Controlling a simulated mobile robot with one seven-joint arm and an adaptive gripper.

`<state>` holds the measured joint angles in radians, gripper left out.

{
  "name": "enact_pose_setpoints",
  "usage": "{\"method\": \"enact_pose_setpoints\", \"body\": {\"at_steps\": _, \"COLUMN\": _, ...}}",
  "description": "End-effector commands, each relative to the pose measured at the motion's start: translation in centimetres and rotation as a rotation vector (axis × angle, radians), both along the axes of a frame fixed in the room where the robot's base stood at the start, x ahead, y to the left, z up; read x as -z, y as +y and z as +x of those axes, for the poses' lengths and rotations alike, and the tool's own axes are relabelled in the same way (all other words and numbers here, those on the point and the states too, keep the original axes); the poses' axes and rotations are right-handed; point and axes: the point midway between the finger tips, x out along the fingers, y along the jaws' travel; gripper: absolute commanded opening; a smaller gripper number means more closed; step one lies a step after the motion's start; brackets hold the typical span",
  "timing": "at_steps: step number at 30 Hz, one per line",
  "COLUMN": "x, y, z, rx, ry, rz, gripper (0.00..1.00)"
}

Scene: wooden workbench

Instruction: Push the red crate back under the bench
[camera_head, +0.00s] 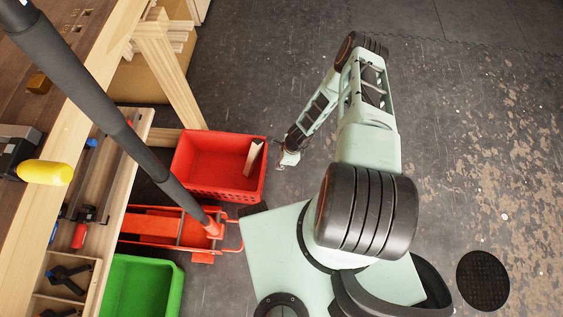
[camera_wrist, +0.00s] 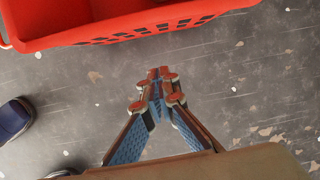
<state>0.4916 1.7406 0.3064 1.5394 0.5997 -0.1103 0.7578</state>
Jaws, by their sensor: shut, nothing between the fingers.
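The red crate (camera_head: 215,150) stands on the floor beside the wooden bench (camera_head: 85,75), its right part sticking out past the bench's edge. A pale wood piece (camera_head: 254,157) lies inside its right end. My gripper (camera_head: 281,166) is low over the floor, just right of the crate's right wall, with a small gap. In the wrist view the crate's slotted wall (camera_wrist: 150,32) crosses the top. My gripper also shows there, with its fingertips (camera_wrist: 154,74) together, empty and pointing toward that wall without visible contact.
A wooden bench leg (camera_head: 172,65) rises behind the crate. The floor (camera_head: 470,130) to the right is open, with a dark round disc (camera_head: 483,280).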

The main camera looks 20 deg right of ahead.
Motion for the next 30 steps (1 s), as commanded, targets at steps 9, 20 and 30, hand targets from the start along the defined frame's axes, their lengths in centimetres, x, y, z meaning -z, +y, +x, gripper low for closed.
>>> {"method": "enact_pose_setpoints", "body": {"at_steps": 9, "x": 4.1, "y": 2.9, "z": 1.0, "rx": -0.006, "ry": -0.002, "rz": -0.001, "gripper": 0.0}}
{"method": "enact_pose_setpoints", "body": {"at_steps": 20, "x": 3.9, "y": 4.7, "z": 1.6, "rx": -0.002, "ry": 0.0, "rz": -0.001, "gripper": 0.0}}
{"method": "enact_pose_setpoints", "body": {"at_steps": 30, "x": 4.0, "y": 5.5, "z": 1.6, "rx": -0.003, "ry": 0.0, "rz": 0.0, "gripper": 0.0}}
